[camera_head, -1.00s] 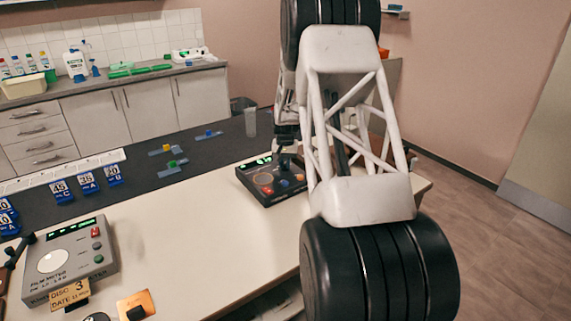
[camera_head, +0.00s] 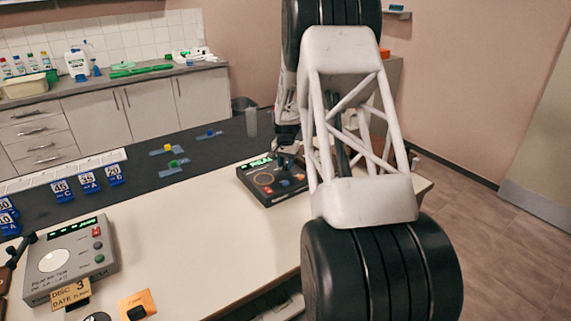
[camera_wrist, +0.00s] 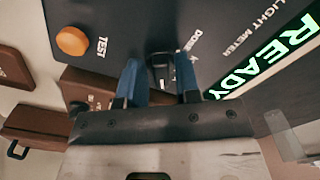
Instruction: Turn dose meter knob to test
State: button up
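The dark meter box (camera_head: 275,180) stands on the pale bench in the head view, its green display lit. The wrist view shows its panel (camera_wrist: 215,22) close up, with "LIGHT METER", "DOSE" and "TEST" lettering and a display (camera_wrist: 265,58) reading READY. A black knob (camera_wrist: 161,70) sits by the "DOSE" lettering. My gripper (camera_wrist: 160,78) has its two blue fingertips on either side of this knob; whether they press on it is not clear. An orange round button (camera_wrist: 72,41) is beside "TEST". In the head view my arm hides the gripper's fingers and part of the box.
A grey film meter (camera_head: 70,258) stands at the front left of the bench. Blue number tags (camera_head: 88,179) and small coloured blocks (camera_head: 172,164) lie on the dark mat. An orange card (camera_head: 138,304) lies near the front edge. The bench between the two meters is clear.

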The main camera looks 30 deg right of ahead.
aim_at(285, 164)
jog(key=shift+o, duration=0.8)
jog(key=shift+r, duration=3.9)
jog(key=shift+m, duration=0.6)
jog(key=shift+f, duration=0.1)
jog(key=shift+f, duration=3.85)
jog(key=shift+c, duration=0.4)
